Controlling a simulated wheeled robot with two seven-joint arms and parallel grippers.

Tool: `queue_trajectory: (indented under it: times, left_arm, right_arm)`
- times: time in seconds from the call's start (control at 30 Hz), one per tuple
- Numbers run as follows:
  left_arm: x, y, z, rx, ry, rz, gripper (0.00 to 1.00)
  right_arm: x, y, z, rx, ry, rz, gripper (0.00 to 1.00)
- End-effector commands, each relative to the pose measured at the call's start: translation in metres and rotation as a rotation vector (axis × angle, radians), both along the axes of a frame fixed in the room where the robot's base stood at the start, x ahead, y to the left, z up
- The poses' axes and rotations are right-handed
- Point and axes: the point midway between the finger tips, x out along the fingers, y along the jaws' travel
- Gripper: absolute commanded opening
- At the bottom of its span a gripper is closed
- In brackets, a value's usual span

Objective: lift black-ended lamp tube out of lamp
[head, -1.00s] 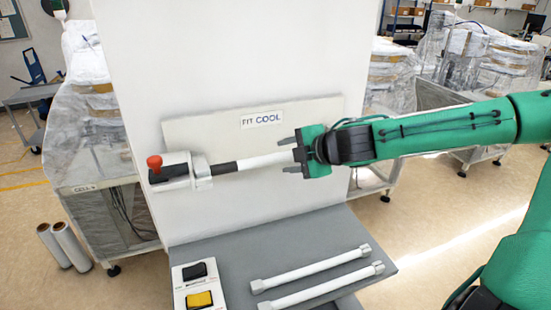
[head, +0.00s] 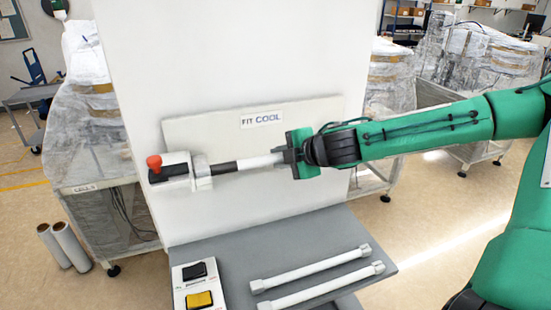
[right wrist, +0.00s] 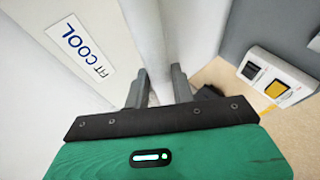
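The black-ended lamp tube (head: 255,162) is white with a black band at its left end. It lies across the front of the lamp's pale backing panel (head: 310,115), its left end at the white end holder (head: 203,171), which has a red knob. My right gripper (head: 282,156) is at the tube's right part, and its fingers appear closed around it. In the right wrist view the two grey fingers (right wrist: 158,88) stand close on either side of a white length of tube. The tube's right end is hidden behind the gripper. My left gripper is not in view.
A grey shelf (head: 240,258) below holds two loose white tubes (head: 310,268) and a switch box (head: 198,285) with black and yellow rockers. The "FIT COOL" label (head: 261,120) is above the tube. Wrapped machines (head: 90,130) stand behind.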

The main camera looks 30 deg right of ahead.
Motion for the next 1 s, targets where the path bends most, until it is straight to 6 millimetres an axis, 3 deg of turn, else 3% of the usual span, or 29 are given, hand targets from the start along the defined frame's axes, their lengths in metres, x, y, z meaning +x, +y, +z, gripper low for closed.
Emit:
queue_trajectory:
  times: [0.03,0.1,0.63,1.0]
  left_arm:
    - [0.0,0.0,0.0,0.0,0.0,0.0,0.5]
    - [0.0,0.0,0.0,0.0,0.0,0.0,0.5]
    - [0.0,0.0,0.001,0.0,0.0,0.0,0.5]
    - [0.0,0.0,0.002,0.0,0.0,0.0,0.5]
  right_arm:
    - [0.0,0.0,0.0,0.0,0.0,0.0,0.14]
    - [0.0,0.0,0.0,0.0,0.0,0.0,0.0]
    - [0.0,0.001,0.01,-0.001,-0.001,0.002,0.0]
    - [0.001,0.0,0.053,-0.004,-0.005,0.002,0.0]
